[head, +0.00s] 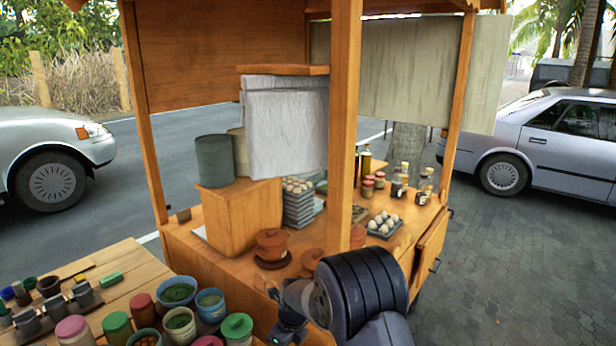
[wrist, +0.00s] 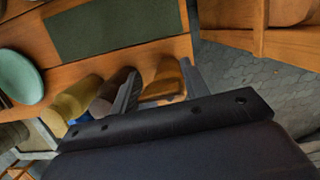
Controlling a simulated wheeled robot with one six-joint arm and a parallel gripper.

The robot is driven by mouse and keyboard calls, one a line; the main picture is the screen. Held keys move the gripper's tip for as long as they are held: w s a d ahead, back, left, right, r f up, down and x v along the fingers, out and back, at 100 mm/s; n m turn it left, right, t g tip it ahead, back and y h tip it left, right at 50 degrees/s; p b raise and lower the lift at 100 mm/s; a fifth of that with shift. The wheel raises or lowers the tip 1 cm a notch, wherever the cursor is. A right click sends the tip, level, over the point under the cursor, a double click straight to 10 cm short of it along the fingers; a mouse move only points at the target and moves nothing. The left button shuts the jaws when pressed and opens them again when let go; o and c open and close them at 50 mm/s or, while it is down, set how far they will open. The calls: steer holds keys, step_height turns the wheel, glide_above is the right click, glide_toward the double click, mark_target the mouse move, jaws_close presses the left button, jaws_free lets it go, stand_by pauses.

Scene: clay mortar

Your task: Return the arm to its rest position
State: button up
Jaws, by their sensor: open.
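My gripper (wrist: 160,84) is open in the wrist view. Its two grey fingers stand apart, and nothing is clearly held between them. An orange-brown container (wrist: 163,78) shows behind and between the fingers, at the wooden table's edge; whether it touches them I cannot tell. In the head view my arm comes in at the bottom centre, with its dark ribbed section in front of the cart. My gripper (head: 288,322) is low there, left of that section, and its fingers are hard to make out. A lidded clay pot (head: 271,243) stands on the cart counter beyond it.
A wooden table (head: 130,262) with several jars and bowls is at the lower left. The cart's front post (head: 344,130) rises close behind my arm. Egg trays (head: 299,206) and bottles stand on the counter. Paving (head: 500,270) at the right is clear.

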steer(key=b+v, duration=0.3)
steer(key=v, duration=0.8)
steer(key=shift+w+a+f+t+y+p, duration=0.15)
steer(key=shift+a+f+t+y+p, duration=0.3)
steer(key=shift+f, duration=1.3)
steer(key=shift+w+f+t+y+p, duration=0.25)
steer(key=shift+f+p, duration=0.35)
steer(key=shift+f, duration=1.15)
steer(key=shift+a+f+t+y+p, duration=0.15)
steer(key=shift+f+y+p, duration=0.35)
steer(key=shift+f, duration=1.25)
steer(key=shift+s+d+t+y+b, duration=0.2)
steer(key=shift+d+t+y+b, duration=0.1)
steer(key=shift+t+y+b, duration=0.35)
steer(key=shift+s+d+f+t+y+b, duration=0.15)
steer(key=shift+t+y+b, duration=0.15)
steer(key=shift+y+b, duration=0.6)
steer(key=shift+f+b, duration=0.1)
steer(key=shift+b, duration=0.7)
steer(key=t+y+b, duration=0.1)
steer(key=b, duration=0.2)
steer(key=d+y+b, duration=0.1)
steer(key=b, duration=0.2)
steer(key=shift+s+f+t+b, duration=0.1)
steer(key=shift+s+t+b, duration=0.2)
steer(key=shift+t+b, duration=0.1)
